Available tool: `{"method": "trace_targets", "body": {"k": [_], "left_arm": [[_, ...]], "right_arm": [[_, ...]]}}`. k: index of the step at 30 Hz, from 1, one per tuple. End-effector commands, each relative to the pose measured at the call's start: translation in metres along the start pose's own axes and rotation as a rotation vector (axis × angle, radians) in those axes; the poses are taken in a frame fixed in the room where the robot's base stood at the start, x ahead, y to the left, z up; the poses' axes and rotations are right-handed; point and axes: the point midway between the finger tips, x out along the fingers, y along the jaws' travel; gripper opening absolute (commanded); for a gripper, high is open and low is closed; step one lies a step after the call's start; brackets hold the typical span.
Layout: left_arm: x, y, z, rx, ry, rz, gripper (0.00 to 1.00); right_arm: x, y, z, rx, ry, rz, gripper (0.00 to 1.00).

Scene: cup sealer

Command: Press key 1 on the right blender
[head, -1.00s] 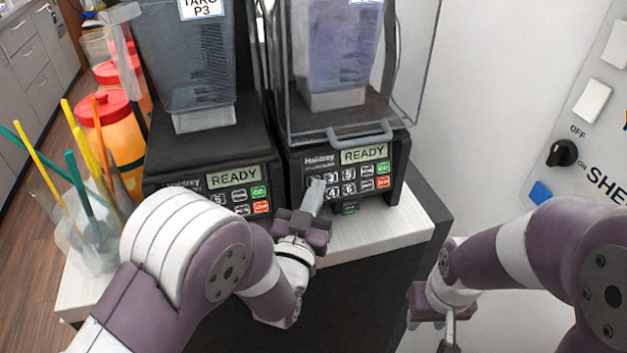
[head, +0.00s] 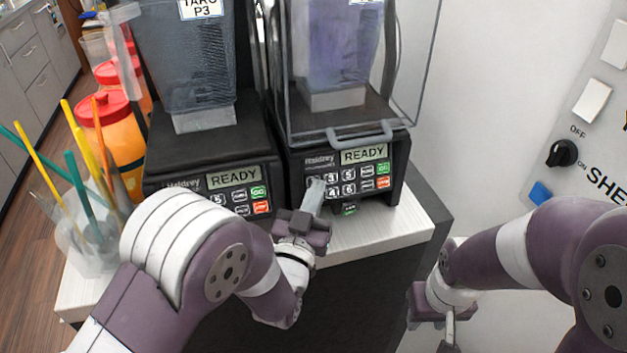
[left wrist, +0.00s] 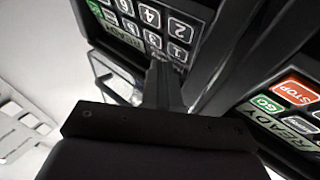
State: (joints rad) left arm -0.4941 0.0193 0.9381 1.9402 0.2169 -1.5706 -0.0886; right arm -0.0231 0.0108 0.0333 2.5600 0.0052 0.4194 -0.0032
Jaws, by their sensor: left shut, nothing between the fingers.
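The right blender (head: 345,175) stands on the counter, its display reading READY above a keypad (head: 348,182). Its purple-filled jar (head: 335,50) sits behind a clear shield. My left gripper (head: 316,188) is shut and empty, its fingertips at the left side of this keypad, over or very near the key 1 area.
The left blender (head: 215,185), also reading READY, stands close beside the right one. A clear holder (head: 88,235) with coloured straws and orange bottles (head: 112,140) are at the left. A white panel with a black knob (head: 563,153) is at the right.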

Motion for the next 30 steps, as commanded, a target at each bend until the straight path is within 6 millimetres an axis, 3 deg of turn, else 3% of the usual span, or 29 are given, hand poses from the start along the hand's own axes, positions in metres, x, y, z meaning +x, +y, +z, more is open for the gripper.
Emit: {"method": "trace_targets", "body": {"k": [30], "left_arm": [[0.0061, -0.0043, 0.0040, 0.000, 0.001, 0.000, 0.00]], "right_arm": [[0.0067, 0.0000, 0.0008, 0.000, 0.000, 0.000, 0.40]]}}
